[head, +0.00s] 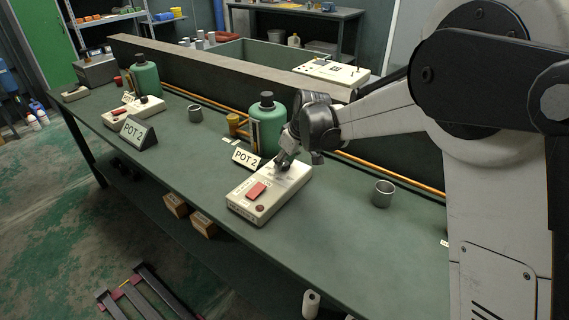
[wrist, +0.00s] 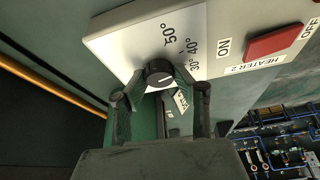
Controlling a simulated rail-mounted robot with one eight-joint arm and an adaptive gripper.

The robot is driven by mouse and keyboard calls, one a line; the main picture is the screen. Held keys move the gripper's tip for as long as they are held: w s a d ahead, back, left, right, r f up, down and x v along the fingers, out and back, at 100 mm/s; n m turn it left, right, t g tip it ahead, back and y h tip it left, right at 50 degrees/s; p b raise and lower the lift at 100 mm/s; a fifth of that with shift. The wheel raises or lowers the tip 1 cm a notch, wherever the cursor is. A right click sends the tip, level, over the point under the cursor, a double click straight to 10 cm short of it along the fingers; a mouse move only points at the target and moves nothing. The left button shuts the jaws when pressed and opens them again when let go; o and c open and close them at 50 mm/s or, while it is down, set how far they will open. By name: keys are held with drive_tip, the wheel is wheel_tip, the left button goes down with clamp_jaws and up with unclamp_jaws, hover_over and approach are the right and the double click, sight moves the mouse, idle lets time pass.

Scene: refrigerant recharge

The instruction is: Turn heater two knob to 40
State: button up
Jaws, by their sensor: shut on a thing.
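The heater two box (head: 268,207) is a white unit on the green bench, with a red switch (head: 256,190) near its front end. In the wrist view the box (wrist: 118,42) shows the label HEATER 2 and scale marks 30°, 40° and 50°. The black knob (wrist: 158,70) sits beside the scale, with a short white line on its face. The line points roughly toward the 30° to 40° side; the exact reading is unclear. My gripper (head: 281,164) is at the knob end of the box, and in the wrist view my gripper (wrist: 161,78) is closed around the knob.
A POT 2 sign (head: 246,158) and a green bottle (head: 266,122) stand close behind the box. The bench (head: 330,245) is clear in front of the right cup.

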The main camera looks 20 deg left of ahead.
drive_tip(key=shift+n+g, duration=0.3)
drive_tip(key=shift+n, duration=0.3)
drive_tip(key=o, duration=1.1)
drive_tip(key=v, duration=1.2)
drive_tip(key=shift+d+f, duration=0.1)
